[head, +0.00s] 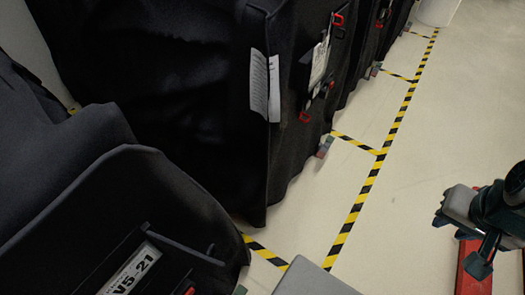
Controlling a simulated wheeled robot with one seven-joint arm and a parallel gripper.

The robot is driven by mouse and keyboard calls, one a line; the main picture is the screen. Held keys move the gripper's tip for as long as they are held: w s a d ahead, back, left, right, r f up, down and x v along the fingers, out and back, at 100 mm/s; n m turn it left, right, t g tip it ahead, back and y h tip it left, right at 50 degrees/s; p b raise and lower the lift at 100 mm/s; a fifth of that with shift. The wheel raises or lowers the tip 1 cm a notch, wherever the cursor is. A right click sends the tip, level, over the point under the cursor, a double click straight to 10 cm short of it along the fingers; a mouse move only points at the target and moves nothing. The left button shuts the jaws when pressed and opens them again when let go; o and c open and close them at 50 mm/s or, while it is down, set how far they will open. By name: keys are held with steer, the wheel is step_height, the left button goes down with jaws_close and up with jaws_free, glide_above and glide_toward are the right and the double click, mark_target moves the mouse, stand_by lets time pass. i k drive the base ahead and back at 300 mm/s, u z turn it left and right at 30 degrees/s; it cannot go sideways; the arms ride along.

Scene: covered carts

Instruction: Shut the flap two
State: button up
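Black fabric-covered carts stand in a row along the left of the head view. On the nearer cart, a large dark flap (165,110) hangs down, and its free edge stands out near white paper sheets (259,85). No number two shows, so I cannot tell which piece is flap two. My gripper (456,244) is at the right edge over the floor, well apart from the covers. Its two dark fingers look spread, with nothing between them.
Yellow-black tape (365,195) marks bays on the pale floor in front of the carts. More covered carts (365,45) continue toward the top. A white cylindrical object (437,10) stands at the top right.

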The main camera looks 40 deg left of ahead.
mark_target(206, 264)
steer(key=i, duration=1.25)
steer(key=u, duration=4.5)
